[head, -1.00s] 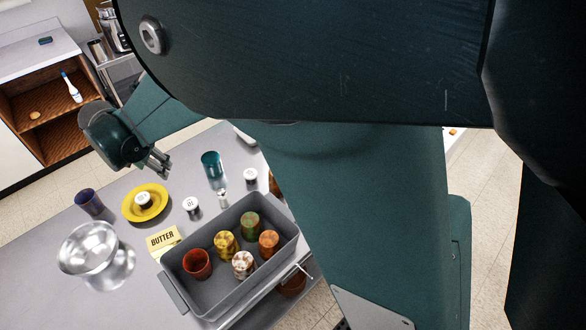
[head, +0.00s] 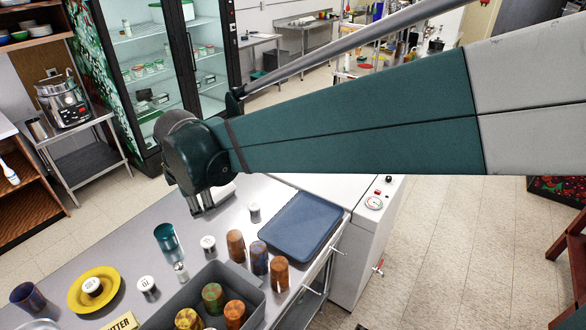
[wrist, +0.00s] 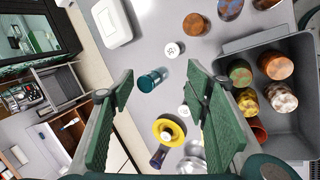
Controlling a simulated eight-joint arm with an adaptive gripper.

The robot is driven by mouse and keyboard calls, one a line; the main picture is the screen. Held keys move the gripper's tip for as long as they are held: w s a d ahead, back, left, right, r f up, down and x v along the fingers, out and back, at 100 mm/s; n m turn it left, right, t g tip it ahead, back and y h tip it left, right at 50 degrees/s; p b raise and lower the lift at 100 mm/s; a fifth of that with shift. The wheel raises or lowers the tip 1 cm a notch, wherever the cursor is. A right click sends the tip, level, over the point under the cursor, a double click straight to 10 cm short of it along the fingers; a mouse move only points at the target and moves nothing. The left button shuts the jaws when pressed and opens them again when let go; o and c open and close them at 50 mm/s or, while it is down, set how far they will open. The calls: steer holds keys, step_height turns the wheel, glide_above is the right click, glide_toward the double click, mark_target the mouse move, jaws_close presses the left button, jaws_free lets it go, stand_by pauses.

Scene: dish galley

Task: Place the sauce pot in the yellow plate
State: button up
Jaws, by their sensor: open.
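The yellow plate (head: 75,303) lies on the grey counter at the lower left of the head view. I cannot tell which one the task calls the sauce pot. My gripper (head: 203,208) is open and empty above the counter, apart from the plate, beyond the teal cup (head: 167,240).
A grey bin (head: 258,303) with several coloured cups stands right of the pots. More cups (head: 236,246) stand behind it, beside a blue tray (head: 302,226). A small shaker (head: 181,272), a dark blue cup (head: 28,297) and a butter box (head: 122,322) are near the plate.

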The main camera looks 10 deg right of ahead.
steer(key=s+d+r+m, duration=0.1)
steer(key=s+d+m, duration=0.15)
steer(key=d, duration=0.35)
steer(key=s+d+r+m, duration=0.1)
steer(key=d+r+m, duration=0.15)
steer(key=d, duration=0.35)
steer(key=s+d+f+m+t, duration=0.1)
steer(key=s+d+f+m, duration=0.1)
steer(key=s+d+m, duration=0.6)
steer(key=s+d+f+m+t+h, duration=0.1)
steer(key=s+d+m, duration=0.7)
steer(key=d, duration=0.8)
steer(key=shift+s+f+m, duration=0.3)
steer(key=shift+s+f, duration=0.2)
steer(key=shift+f, duration=0.05)
